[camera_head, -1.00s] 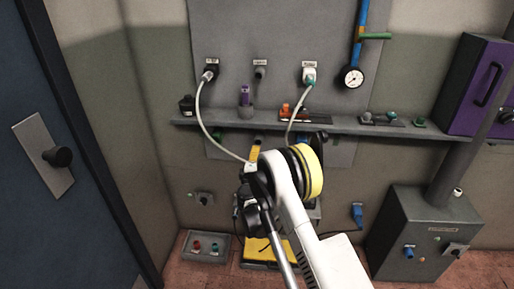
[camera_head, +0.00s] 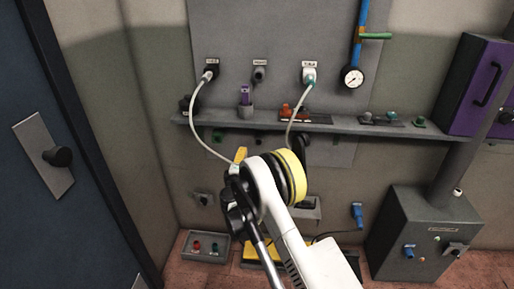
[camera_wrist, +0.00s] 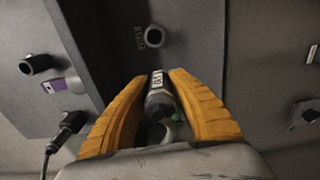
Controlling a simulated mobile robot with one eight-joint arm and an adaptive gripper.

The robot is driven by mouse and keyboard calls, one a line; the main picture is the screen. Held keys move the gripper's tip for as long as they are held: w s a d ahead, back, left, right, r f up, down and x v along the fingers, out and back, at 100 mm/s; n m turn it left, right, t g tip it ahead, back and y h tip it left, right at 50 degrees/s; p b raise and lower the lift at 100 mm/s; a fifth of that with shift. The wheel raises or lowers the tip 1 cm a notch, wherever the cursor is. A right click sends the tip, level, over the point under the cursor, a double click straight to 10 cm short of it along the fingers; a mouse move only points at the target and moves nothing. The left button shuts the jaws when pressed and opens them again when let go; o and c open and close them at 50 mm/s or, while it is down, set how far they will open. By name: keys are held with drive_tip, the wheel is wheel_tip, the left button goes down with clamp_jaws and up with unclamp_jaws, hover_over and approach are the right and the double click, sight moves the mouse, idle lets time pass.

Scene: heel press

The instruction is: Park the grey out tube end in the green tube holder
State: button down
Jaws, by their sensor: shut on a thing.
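In the wrist view my gripper (camera_wrist: 160,80) has its yellow fingers shut on a small grey tube end (camera_wrist: 158,100) with a white label, too small to read surely. In the head view one yellow finger (camera_head: 240,155) shows below the shelf. A pale tube (camera_head: 195,125) runs from a dark wall plug down to it. A small green holder-like piece (camera_head: 217,136) is under the shelf, left of the finger.
A grey shelf (camera_head: 350,128) crosses the wall above my gripper and carries a purple item (camera_head: 245,95) in a cup. A second pale tube (camera_head: 290,125) hangs from a white fitting, close to my arm. A grey floor box (camera_head: 425,235) stands at right.

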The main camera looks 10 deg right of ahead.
drive_tip(key=w+a, duration=0.4)
drive_tip(key=a, duration=0.9)
drive_tip(key=shift+w, duration=0.15)
idle(0.3)
drive_tip(key=shift+x, duration=2.4)
drive_tip(key=shift+s+a, duration=0.15)
drive_tip(key=shift+s, duration=0.25)
idle(1.1)
